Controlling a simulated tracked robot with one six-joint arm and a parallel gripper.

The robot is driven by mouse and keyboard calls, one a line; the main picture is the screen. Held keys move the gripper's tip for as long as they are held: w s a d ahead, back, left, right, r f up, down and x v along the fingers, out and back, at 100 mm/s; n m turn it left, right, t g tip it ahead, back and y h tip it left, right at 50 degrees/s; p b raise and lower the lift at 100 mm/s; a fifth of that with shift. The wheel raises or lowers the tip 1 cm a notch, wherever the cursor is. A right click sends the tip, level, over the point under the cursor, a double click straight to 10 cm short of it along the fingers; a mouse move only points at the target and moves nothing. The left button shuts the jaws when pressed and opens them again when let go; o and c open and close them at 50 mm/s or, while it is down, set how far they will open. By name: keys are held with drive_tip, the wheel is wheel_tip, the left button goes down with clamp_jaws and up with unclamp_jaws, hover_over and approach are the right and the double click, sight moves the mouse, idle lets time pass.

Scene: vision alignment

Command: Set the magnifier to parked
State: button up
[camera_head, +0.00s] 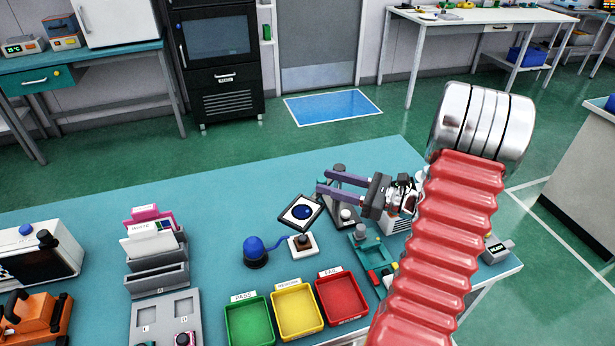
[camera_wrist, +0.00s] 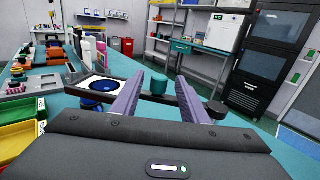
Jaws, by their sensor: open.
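A square panel with a black frame, white face and round blue centre (camera_head: 300,212), which looks like the magnifier head, is tilted above the teal table. In the wrist view this panel (camera_wrist: 98,86) is left of my fingers. A dark bar with a teal knob (camera_wrist: 158,84) runs beside it and passes behind my fingers. My gripper (camera_head: 320,182) points left, just right of and behind the panel in the head view. Its two purple fingers are apart; in the wrist view the gripper (camera_wrist: 160,75) shows the knob between them. I cannot tell whether they touch anything.
A blue dome (camera_head: 255,250) with a cord stands in front of the panel. Green (camera_head: 248,322), yellow (camera_head: 298,311) and red (camera_head: 342,297) trays line the front. A grey file rack (camera_head: 158,275) stands left. The table's back left is clear.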

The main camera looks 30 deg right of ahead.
drive_tip(key=x, duration=0.7)
drive_tip(key=shift+c, duration=0.4)
clamp_jaws()
